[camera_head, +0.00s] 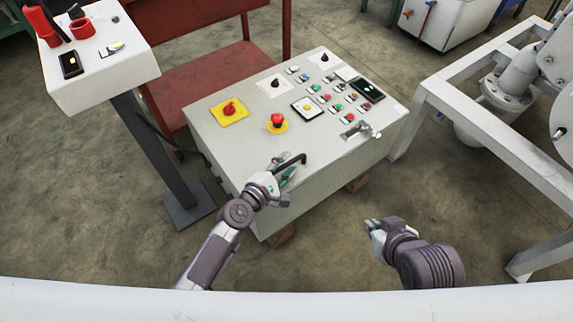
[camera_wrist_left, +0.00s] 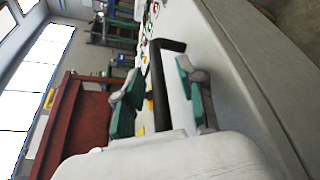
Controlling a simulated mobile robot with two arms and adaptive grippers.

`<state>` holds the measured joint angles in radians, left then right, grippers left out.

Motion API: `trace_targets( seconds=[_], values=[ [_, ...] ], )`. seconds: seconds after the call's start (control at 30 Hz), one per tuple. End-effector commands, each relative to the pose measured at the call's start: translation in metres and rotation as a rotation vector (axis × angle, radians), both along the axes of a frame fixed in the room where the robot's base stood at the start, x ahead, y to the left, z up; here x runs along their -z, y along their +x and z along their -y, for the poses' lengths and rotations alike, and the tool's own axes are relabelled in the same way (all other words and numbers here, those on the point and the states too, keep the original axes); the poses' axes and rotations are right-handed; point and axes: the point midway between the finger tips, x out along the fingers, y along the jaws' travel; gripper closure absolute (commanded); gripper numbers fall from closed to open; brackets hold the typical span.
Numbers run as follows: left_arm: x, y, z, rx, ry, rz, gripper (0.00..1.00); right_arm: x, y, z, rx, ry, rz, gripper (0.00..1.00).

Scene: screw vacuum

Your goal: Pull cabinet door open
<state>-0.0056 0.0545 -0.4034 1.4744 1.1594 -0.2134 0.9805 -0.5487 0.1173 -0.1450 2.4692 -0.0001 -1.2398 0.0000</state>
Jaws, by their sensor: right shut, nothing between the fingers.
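The light grey control cabinet (camera_head: 330,180) stands in the middle of the head view, with its front face towards me. A black bent handle (camera_head: 291,159) shows at its near top edge. My left gripper (camera_head: 287,176) is at this handle. In the left wrist view the black handle (camera_wrist_left: 160,85) runs between the two green-padded fingers of my left gripper (camera_wrist_left: 158,95), which stand apart with gaps visible. The gripper partly hides the handle's lower end. My right gripper (camera_head: 371,227) is shut and empty, in front of the cabinet, apart from it.
The cabinet top carries several buttons and a red knob on a yellow plate (camera_head: 229,111). A silver latch-like part (camera_head: 357,130) sits near its right edge. A grey pedestal panel (camera_head: 95,60) stands left, a white frame (camera_head: 490,150) right. The floor before the cabinet is clear.

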Motion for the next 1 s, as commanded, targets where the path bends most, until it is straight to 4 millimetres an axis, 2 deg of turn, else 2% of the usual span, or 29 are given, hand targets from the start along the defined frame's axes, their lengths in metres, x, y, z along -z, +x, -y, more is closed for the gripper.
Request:
trace_targets(
  seconds=[0.33, 0.57, 1.0],
  values=[
    [0.0004, 0.0031, 0.0023, 0.000, 0.001, 0.001, 0.62, -0.0021, 0.0034, -0.0012, -0.001, 0.004, 0.019, 1.00],
    [0.0004, 0.0028, 0.0021, 0.000, 0.001, 0.001, 1.00, -0.0019, 0.0033, -0.0013, -0.001, 0.004, 0.019, 1.00],
    [-0.0007, 0.0028, 0.0018, 0.000, 0.000, -0.001, 1.00, -0.0034, 0.0030, -0.0013, -0.002, 0.004, 0.017, 1.00]
  ],
)
